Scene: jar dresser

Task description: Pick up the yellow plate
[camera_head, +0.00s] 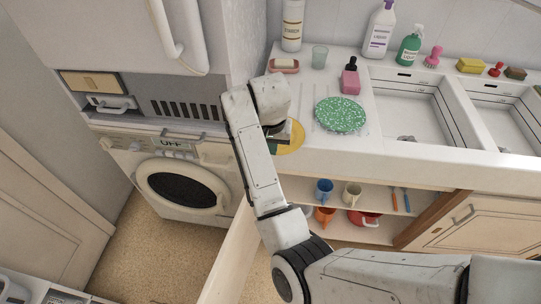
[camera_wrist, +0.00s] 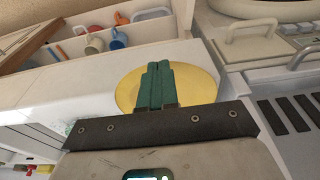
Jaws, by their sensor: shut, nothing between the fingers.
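The yellow plate (camera_head: 292,138) lies near the counter's front left corner, partly hidden behind my arm in the head view. In the wrist view the yellow plate (camera_wrist: 205,80) is a round disc beyond and around my gripper (camera_wrist: 158,70). The green fingers are shut together with nothing between them, and they cover the middle of the plate. In the head view my gripper (camera_head: 277,140) is at the plate's left side and mostly hidden by my arm. I cannot tell whether the fingers touch the plate.
A green speckled plate (camera_head: 340,115) lies to the right, with a pink bottle (camera_head: 350,80) behind it. A soap dish (camera_head: 285,66) and a glass (camera_head: 319,56) stand farther back. The sink (camera_head: 408,112) is at right. An open shelf (camera_head: 345,222) with cups is below; a washing machine (camera_head: 180,185) is at left.

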